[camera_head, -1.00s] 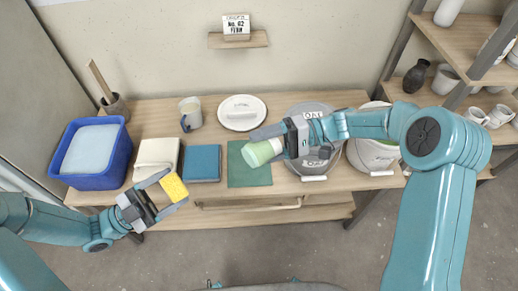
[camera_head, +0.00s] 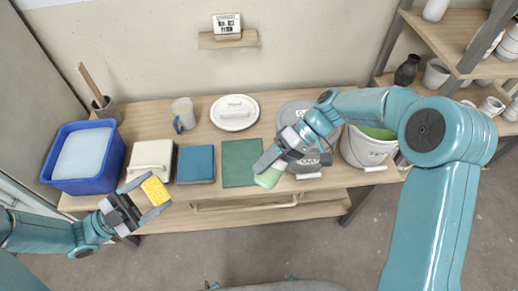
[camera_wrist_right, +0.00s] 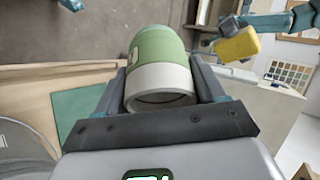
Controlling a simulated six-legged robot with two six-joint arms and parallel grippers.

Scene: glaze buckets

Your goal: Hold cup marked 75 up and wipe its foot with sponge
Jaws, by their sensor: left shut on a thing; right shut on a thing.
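The cup (camera_wrist_right: 158,72) is pale green with a bare whitish band. My right gripper (camera_head: 268,168) is shut on it; in the head view the cup (camera_head: 267,179) shows below the fingers, near the table's front edge. No number is readable on it. In the right wrist view the cup lies between the two fingers, its whitish end toward the camera. My left gripper (camera_head: 150,197) is shut on a yellow sponge (camera_head: 155,190), left of the cup and apart from it. The sponge also shows in the right wrist view (camera_wrist_right: 238,45).
A blue tub (camera_head: 110,170), a cream box (camera_head: 151,155), a blue pad (camera_head: 196,164) and a green mat (camera_head: 240,163) stand along the table. A mug (camera_head: 183,112), a white lid (camera_head: 234,112) and buckets (camera_head: 368,150) are behind or right. Free air separates the grippers.

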